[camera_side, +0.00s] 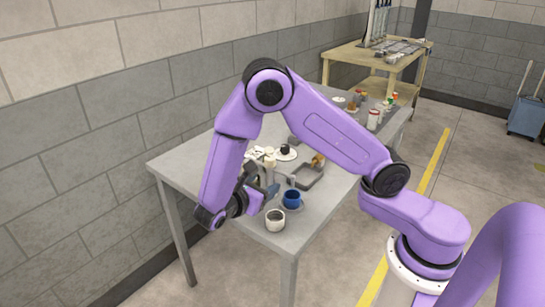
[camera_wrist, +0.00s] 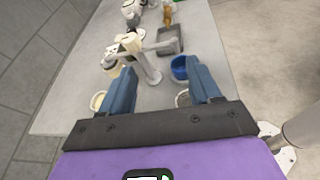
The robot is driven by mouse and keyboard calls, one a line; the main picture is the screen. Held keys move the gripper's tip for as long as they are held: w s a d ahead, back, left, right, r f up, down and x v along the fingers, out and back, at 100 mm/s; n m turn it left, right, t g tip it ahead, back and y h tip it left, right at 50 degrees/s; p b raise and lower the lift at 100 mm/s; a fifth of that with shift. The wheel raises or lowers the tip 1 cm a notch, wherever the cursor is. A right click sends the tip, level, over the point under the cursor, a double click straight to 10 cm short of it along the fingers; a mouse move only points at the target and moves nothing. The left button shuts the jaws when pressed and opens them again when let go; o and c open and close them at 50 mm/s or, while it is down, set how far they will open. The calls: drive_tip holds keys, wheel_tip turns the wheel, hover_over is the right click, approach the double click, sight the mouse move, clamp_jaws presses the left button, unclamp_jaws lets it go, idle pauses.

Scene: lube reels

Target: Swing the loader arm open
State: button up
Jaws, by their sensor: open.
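A pale stand with an upright post and a sideways arm (camera_wrist: 153,46), which looks like the loader arm, stands on the grey table in the wrist view. A cream round piece (camera_wrist: 131,43) is at its left end. In the side view its pale parts (camera_side: 269,160) show just beyond my gripper, partly hidden by my arm. My gripper (camera_wrist: 161,67) is open, its two blue fingers apart, with the post's lower part showing between them. In the side view my gripper (camera_side: 268,189) is low over the table's near end. I cannot tell whether a finger touches the stand.
A blue mug (camera_side: 292,198) and a white cup (camera_side: 275,218) stand close to my gripper at the table's near end. A grey tray (camera_side: 307,177) lies behind them. Plates and small items (camera_side: 286,153) stand farther back. A wooden bench (camera_side: 345,52) is beyond.

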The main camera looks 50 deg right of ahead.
sight(272, 156)
drive_tip(key=w+f+n+t+h, duration=0.2)
drive_tip(key=w+f+n+h, duration=0.1)
drive_tip(key=w+f, duration=0.15)
drive_tip(key=x, duration=1.7)
drive_tip(key=shift+w+r, duration=0.2)
drive_tip(key=shift+r, duration=0.15)
clamp_jaws()
